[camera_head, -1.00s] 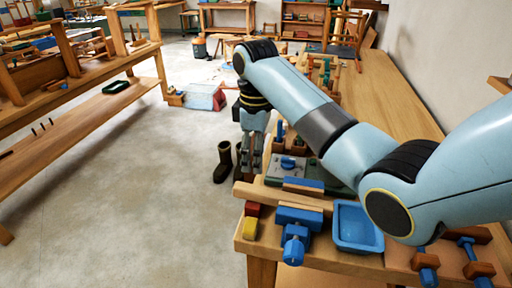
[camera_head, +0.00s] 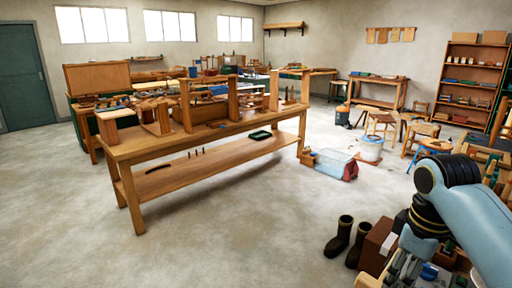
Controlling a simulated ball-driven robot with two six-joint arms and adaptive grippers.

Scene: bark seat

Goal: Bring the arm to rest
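My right arm comes in at the lower right in the head view, light blue with a dark wrist joint. Its gripper (camera_head: 402,266) points down near the bottom edge, beside a brown box. The fingers are small and partly cut off by the frame edge, so I cannot tell whether they are open or shut. I see nothing held in them. My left arm and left gripper are out of view.
A long wooden workbench (camera_head: 203,145) with a lower shelf stands at centre left. Dark boots (camera_head: 338,238) and a brown box (camera_head: 376,246) stand left of the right gripper. Grey floor is free at lower left.

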